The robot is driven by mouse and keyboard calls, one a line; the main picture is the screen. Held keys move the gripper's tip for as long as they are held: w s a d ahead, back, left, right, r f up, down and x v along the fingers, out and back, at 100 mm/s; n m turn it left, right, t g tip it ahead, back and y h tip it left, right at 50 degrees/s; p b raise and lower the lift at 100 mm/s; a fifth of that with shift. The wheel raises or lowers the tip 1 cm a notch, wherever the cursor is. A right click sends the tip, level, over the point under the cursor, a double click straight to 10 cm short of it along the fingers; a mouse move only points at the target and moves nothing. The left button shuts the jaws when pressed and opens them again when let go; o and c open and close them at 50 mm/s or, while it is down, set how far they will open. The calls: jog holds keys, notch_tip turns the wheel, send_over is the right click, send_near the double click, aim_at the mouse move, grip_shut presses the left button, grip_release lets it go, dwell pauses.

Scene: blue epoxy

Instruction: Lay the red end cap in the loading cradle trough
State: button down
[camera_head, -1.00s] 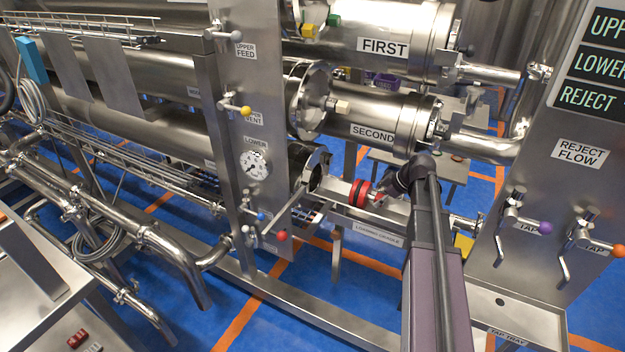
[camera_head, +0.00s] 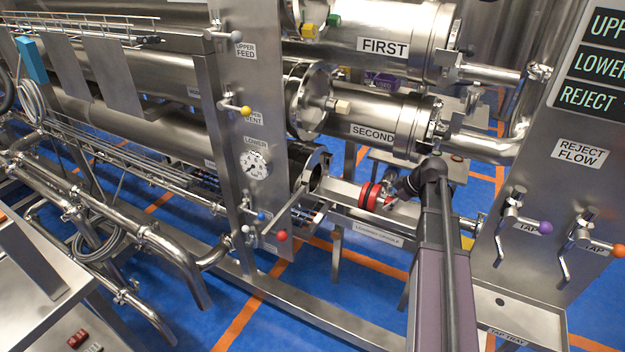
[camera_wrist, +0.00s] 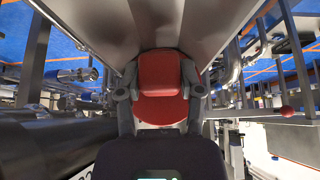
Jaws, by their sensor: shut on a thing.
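The red end cap (camera_head: 372,196) is a red disc with a dark band around its edge. In the head view it is at the loading cradle (camera_head: 340,216), near the open lower vessel mouth. My gripper (camera_head: 388,200) is shut on the cap from its right side. In the wrist view the red cap (camera_wrist: 160,88) sits between the two fingers of my gripper (camera_wrist: 160,92), with metal trough walls sloping on both sides. Whether the cap touches the trough floor cannot be told.
The open lower vessel (camera_head: 318,170) is just left of the cap. The SECOND vessel (camera_head: 375,122) lies above the cradle. A red-knobbed lever (camera_head: 282,236) stands at the front left. The reject panel (camera_head: 580,190) with tap handles is on the right.

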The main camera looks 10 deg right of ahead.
jog(key=shift+s+d, duration=0.4)
jog(key=shift+d, duration=0.1)
jog(key=shift+c, duration=0.8)
grip_release()
jog(key=shift+r, duration=0.15)
notch_tip(320, 180, up, 8)
jog(key=p, duration=0.8)
